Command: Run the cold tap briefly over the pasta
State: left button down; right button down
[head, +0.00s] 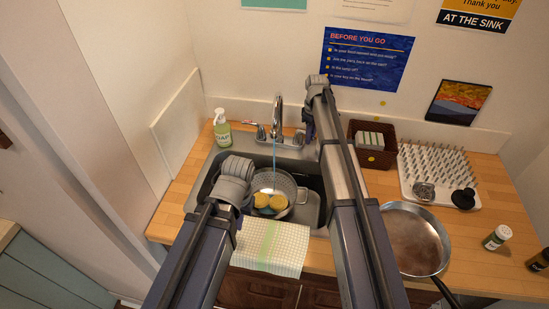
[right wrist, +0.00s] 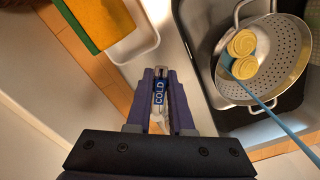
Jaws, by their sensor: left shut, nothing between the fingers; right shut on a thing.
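The chrome tap (head: 279,112) stands at the back of the sink, with a thin blue stream of water (head: 274,160) falling from it. The stream comes down at the yellow pasta nests (head: 270,201) in the metal colander (head: 286,183) in the sink. My right gripper (head: 308,122) is at the tap's right side. In the right wrist view it is shut on the handle marked COLD (right wrist: 159,92); that view also shows the pasta (right wrist: 243,45) and stream (right wrist: 258,100). My left gripper (head: 237,166) is shut and empty at the sink's left side, its fingertips hard to make out.
A soap bottle (head: 222,128) stands left of the tap. A checked towel (head: 270,247) hangs over the sink's front edge. To the right are a brown basket (head: 390,154), a drying rack (head: 425,165), a pan (head: 412,235) and small jars.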

jog(key=shift+w+d+n, duration=0.25)
jog(key=shift+w+n, duration=0.05)
jog(key=shift+n, duration=0.4)
jog(key=shift+w+d+n, duration=0.2)
jog(key=shift+w+n, duration=0.1)
jog(key=shift+n, duration=0.4)
jog(key=w+n, duration=0.1)
jog(key=n, duration=0.3)
jog(key=shift+w+d, duration=0.4)
grip_release()
